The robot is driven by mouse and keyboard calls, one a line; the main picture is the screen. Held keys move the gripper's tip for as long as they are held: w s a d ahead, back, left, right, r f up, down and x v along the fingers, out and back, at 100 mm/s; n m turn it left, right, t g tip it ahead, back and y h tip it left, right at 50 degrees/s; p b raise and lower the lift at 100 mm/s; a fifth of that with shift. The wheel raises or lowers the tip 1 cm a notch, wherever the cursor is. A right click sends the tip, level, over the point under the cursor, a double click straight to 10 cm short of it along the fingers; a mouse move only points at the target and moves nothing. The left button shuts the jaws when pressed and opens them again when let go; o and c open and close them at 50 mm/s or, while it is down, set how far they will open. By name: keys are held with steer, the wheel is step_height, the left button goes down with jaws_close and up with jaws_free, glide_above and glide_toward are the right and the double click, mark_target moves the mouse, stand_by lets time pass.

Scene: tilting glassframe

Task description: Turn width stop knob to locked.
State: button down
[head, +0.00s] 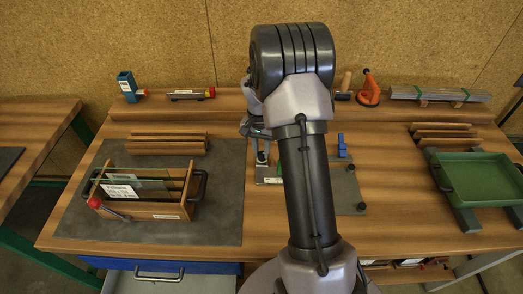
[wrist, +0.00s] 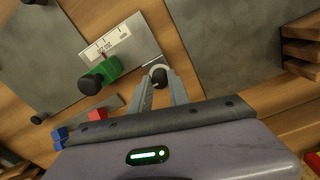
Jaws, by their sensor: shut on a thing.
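My gripper (wrist: 158,88) is shut on a small round knob (wrist: 158,72), dark with a pale ring, at the edge of a grey plate in the wrist view. Part of the knob is hidden by the fingertips. Left of it, a green block (wrist: 108,68) with a black knob (wrist: 92,83) stands beside a white scale plate (wrist: 122,37) with a small red mark. The lettering is too small to read. In the head view my gripper (head: 262,155) points down at the bench centre, and my arm hides part of the fixture plate (head: 346,190).
A wooden frame box (head: 152,210) with glass panes stands on a dark mat (head: 225,215) at left. A green tray (head: 482,178) lies at right. Wood strips (head: 168,142) lie behind the box.

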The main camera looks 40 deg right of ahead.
mark_target(260, 153)
steer(key=c, duration=1.2)
jaws_free()
steer(key=shift+c, duration=0.2)
step_height(260, 153, up, 18)
steer(key=p, duration=0.5)
steer(key=shift+w+a+f+p, duration=0.15)
steer(key=shift+w+f+p, duration=0.1)
steer(key=shift+p, duration=0.1)
